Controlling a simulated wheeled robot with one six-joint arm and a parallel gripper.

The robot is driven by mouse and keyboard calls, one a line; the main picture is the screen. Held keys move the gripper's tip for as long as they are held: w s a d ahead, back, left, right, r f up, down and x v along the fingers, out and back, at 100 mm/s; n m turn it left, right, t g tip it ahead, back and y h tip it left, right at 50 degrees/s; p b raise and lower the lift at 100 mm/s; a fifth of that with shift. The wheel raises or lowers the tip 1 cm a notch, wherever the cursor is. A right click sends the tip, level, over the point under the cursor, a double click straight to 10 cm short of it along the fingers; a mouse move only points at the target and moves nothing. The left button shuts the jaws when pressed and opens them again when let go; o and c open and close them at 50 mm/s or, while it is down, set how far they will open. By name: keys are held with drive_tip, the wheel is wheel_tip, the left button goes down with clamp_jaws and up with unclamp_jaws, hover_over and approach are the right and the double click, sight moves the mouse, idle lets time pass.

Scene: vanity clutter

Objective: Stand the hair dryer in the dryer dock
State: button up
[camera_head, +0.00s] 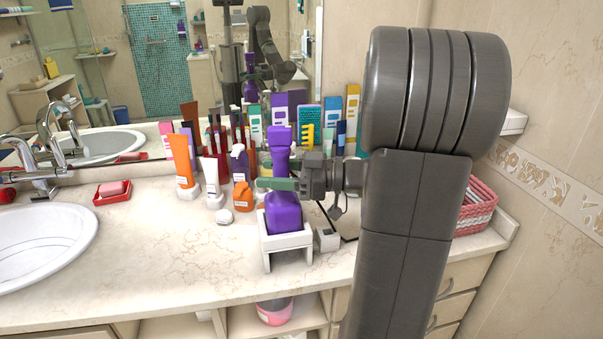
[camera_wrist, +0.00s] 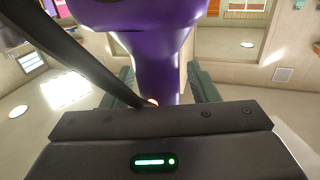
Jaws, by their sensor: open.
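The purple hair dryer (camera_head: 284,213) stands roughly upright with its wide end down in the white dryer dock (camera_head: 288,241). Its narrower part rises above my gripper (camera_head: 279,184). My gripper is open, with its green fingers at the dryer's narrow middle. In the wrist view the dryer (camera_wrist: 158,65) passes between the two green fingers (camera_wrist: 163,88), with a small gap visible on the right side. The dock's inside is hidden by the dryer. A dark cord-like strip crosses the wrist view on the left.
An orange bottle (camera_head: 243,197), a white tube (camera_head: 212,182) and an orange tube (camera_head: 184,173) stand left of the dock. Boxes and bottles crowd behind. A pink basket (camera_head: 478,207) is at right. The front-left counter (camera_head: 170,270) is clear beside the sink (camera_head: 40,245).

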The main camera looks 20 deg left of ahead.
drive_tip(key=b+v, duration=0.1)
drive_tip(key=v, duration=1.2)
drive_tip(key=p+x, duration=0.1)
drive_tip(key=x, duration=1.2)
drive_tip(key=shift+a, duration=0.3)
drive_tip(key=shift+r, duration=0.25)
drive_tip(key=shift+d+f, duration=0.1)
drive_tip(key=shift+d, duration=0.05)
